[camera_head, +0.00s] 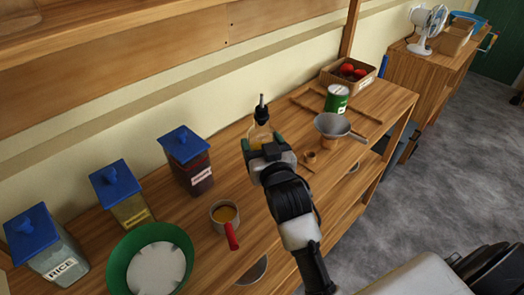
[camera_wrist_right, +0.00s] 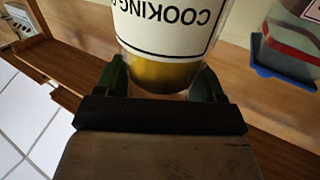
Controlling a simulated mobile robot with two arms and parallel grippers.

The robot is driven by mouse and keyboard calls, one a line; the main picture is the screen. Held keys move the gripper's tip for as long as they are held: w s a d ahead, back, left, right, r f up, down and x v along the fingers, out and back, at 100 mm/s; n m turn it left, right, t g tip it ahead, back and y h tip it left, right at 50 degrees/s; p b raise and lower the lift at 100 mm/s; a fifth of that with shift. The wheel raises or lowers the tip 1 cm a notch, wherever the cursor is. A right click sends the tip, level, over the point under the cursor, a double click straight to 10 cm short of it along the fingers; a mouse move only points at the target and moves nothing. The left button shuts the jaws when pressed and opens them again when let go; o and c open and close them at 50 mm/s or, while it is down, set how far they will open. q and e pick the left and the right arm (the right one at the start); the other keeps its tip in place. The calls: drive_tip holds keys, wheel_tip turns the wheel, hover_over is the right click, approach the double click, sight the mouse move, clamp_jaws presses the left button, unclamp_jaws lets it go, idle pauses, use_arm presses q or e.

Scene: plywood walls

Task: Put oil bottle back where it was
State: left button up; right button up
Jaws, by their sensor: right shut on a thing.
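The oil bottle (camera_head: 261,133) is a clear bottle with golden oil and a dark pourer top, near the middle of the wooden counter (camera_head: 215,180) in the head view. It looks about upright. My right gripper (camera_head: 264,148) is shut on it, with one green fingertip on each side. In the right wrist view the bottle (camera_wrist_right: 165,72) sits between the fingertips (camera_wrist_right: 162,85), and its white label reads "COOKING" upside down. The gripper hides its base in the head view, so I cannot tell whether it touches the counter. My left gripper is not in view.
Blue-lidded jars (camera_head: 187,165) stand at left, one marked RICE (camera_head: 55,255). A green bowl (camera_head: 120,270) and a red-handled pot (camera_head: 222,211) are in front. A metal pan (camera_head: 332,125), green can (camera_head: 337,98) and crate of red items (camera_head: 330,79) stand right of the bottle.

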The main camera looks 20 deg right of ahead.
drive_tip(key=shift+f, duration=1.1)
drive_tip(key=shift+f, duration=0.2)
drive_tip(key=o, duration=1.3)
drive_tip(key=shift+r, duration=0.15)
